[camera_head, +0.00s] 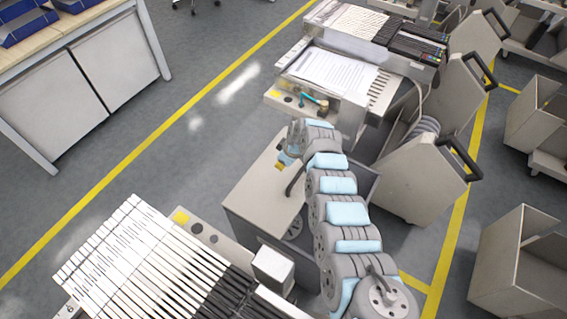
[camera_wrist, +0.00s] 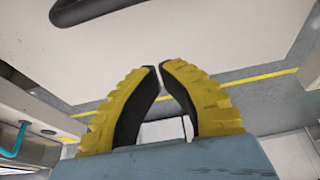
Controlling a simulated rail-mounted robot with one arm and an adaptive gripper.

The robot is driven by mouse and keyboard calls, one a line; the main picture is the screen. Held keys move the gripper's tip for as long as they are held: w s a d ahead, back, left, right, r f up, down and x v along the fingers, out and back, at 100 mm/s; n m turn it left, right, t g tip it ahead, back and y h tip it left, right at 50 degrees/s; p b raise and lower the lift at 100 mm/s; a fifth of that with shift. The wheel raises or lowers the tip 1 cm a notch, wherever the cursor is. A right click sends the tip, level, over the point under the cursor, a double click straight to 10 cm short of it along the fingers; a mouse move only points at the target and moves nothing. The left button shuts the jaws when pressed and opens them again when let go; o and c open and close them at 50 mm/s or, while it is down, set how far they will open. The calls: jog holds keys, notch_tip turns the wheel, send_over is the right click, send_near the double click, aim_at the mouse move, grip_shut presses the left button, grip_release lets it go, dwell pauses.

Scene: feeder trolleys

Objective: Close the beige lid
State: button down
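No single part is clearly marked as the beige lid. A pale beige panel (camera_head: 268,180) tops the box-like unit between the two feeder machines, beside my arm. In the wrist view a large pale beige panel (camera_wrist: 215,30) fills the upper part, with a black handle (camera_wrist: 92,10) at its top left; I cannot tell whether it is the same panel. My gripper (camera_head: 284,160) is small and partly hidden by my arm over the box unit. In the wrist view its yellow and black fingers (camera_wrist: 159,66) come together almost tip to tip, with nothing between them.
Beige trolleys (camera_head: 413,178) with black handles stand close on the right. A feeder machine (camera_head: 340,75) is behind and another (camera_head: 150,262) in front. A teal handle (camera_head: 312,98) juts from the rear machine. The grey floor (camera_head: 150,175) at left is clear.

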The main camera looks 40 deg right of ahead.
aim_at(290, 181)
jog(key=shift+b+x, duration=0.4)
jog(key=shift+x, duration=0.35)
jog(key=shift+s+d+f, duration=0.15)
jog(key=shift+s+d, duration=0.05)
jog(key=shift+s, duration=0.4)
jog(key=shift+s+d+f, duration=0.1)
jog(key=shift+s+d, duration=0.05)
jog(key=shift+s, duration=0.5)
jog(key=shift+s+d+f, duration=0.15)
jog(key=shift+s+d, duration=0.05)
jog(key=shift+s, duration=0.55)
jog(key=shift+r, duration=0.1)
